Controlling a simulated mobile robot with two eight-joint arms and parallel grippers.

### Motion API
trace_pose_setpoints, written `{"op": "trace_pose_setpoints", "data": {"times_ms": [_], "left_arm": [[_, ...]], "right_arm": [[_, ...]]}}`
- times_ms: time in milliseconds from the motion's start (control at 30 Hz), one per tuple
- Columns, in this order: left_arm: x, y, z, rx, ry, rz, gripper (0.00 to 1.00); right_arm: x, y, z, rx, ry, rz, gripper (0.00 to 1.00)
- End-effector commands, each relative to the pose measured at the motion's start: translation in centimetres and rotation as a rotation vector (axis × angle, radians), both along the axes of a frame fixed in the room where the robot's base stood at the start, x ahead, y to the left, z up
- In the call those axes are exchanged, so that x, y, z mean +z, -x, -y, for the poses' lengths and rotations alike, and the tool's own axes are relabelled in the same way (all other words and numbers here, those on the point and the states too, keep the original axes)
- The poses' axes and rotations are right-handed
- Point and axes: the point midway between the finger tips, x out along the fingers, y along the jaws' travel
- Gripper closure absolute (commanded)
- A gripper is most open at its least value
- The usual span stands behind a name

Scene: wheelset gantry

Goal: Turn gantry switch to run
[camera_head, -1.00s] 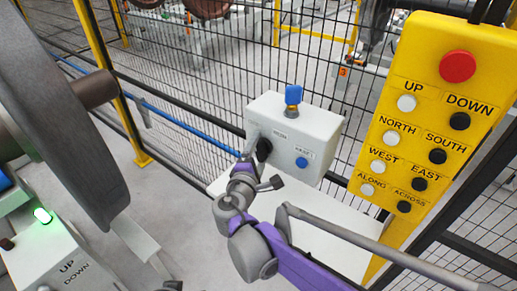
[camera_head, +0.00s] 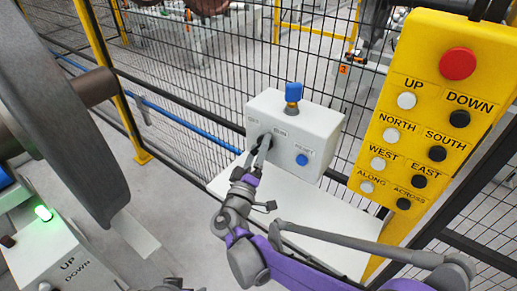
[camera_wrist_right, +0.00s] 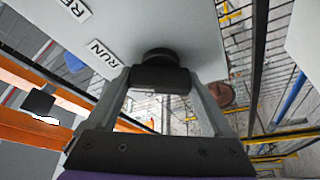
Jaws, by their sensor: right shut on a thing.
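The grey-white switch box (camera_head: 318,128) stands by the mesh fence, with a black rotary knob (camera_wrist_right: 160,75) on its front face. My right gripper (camera_head: 264,142) reaches up to the box front and is shut on this knob, one finger on each side. In the right wrist view the fingers (camera_wrist_right: 160,82) hold the black knob close to the panel. A RUN label (camera_wrist_right: 104,52) sits beside it, and another label lies farther off. Which way the knob points cannot be told. My left gripper is not in view.
A blue button (camera_head: 302,160) is on the box front, and a blue-capped part (camera_head: 293,92) stands on top. A yellow pendant (camera_head: 430,130) with several buttons hangs at right. A large grey wheel (camera_head: 58,130) is at left. A white surface (camera_head: 310,222) lies below the box.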

Motion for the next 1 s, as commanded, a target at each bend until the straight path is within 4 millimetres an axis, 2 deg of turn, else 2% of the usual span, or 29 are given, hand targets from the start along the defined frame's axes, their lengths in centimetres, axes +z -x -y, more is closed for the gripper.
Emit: {"op": "trace_pose_setpoints", "data": {"times_ms": [400,933,967,1000], "left_arm": [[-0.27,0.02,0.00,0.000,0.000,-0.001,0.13],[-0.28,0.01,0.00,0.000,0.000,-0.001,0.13],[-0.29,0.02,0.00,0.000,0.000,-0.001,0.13],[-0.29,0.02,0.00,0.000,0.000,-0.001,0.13]], "right_arm": [[-0.13,0.03,0.00,0.000,-0.145,0.101,0.71],[-0.13,0.04,0.02,0.000,-0.164,0.113,0.71],[-0.12,0.04,0.03,0.000,-0.164,0.113,0.11],[-0.11,0.04,0.02,0.000,-0.164,0.113,0.04]]}}
